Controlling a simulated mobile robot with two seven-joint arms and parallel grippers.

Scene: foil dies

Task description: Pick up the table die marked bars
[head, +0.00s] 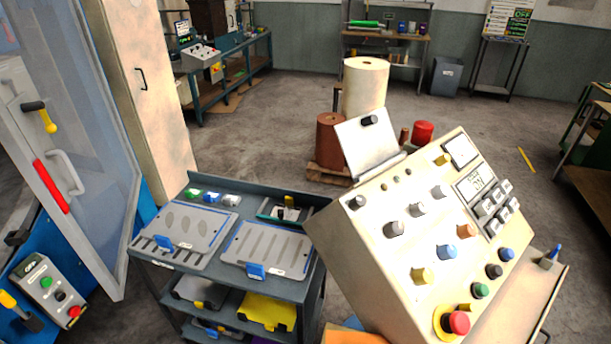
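Two flat grey dies lie side by side on top of a dark blue-grey cart (305,283) in the head view. The right die (285,245) has long parallel bar-shaped grooves and a blue handle (256,270) at its front edge. The left die (208,238) has leaf-shaped ovals and a blue handle (164,243) at its front left. I cannot read any label on either die. Neither of my grippers is in view.
A cream control console (375,245) with knobs and buttons stands close on the cart's right. A glass door (85,150) is at the left. Small coloured blocks (212,198) sit behind the left die. Lower shelves hold more plates, one yellow (268,310).

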